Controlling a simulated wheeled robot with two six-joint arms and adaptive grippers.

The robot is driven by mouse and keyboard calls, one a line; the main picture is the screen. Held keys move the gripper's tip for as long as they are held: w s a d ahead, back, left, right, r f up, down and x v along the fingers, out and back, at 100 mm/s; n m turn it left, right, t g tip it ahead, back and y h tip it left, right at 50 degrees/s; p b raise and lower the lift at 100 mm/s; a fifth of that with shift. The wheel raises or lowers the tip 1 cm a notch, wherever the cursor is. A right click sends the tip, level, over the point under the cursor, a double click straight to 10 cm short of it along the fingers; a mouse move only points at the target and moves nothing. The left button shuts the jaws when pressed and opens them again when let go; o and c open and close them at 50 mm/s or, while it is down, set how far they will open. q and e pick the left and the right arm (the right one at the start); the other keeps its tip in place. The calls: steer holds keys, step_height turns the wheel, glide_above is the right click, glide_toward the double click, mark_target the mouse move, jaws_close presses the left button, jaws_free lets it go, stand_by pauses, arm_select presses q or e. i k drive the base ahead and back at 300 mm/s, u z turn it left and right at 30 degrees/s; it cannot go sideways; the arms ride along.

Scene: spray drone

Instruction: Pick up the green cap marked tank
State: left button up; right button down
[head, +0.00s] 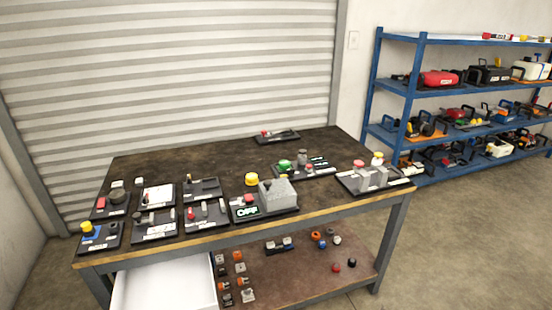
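A green round cap-like part (285,164) sits on a black panel (318,173) towards the back right of the table. A red part (303,165) and a grey upright part (303,156) are beside it on the same panel. Any marking on the green part is too small to read. Neither of my grippers is in view.
The dark table (220,153) holds several black panels with knobs and blocks. A grey block (278,193) with a yellow knob (251,179) stands in front of the green part. An open white drawer (165,285) juts out at the front left. Blue shelves (400,90) stand behind right.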

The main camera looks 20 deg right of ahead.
mark_target(284, 164)
steer(key=i, duration=0.4)
steer(key=z, duration=0.85)
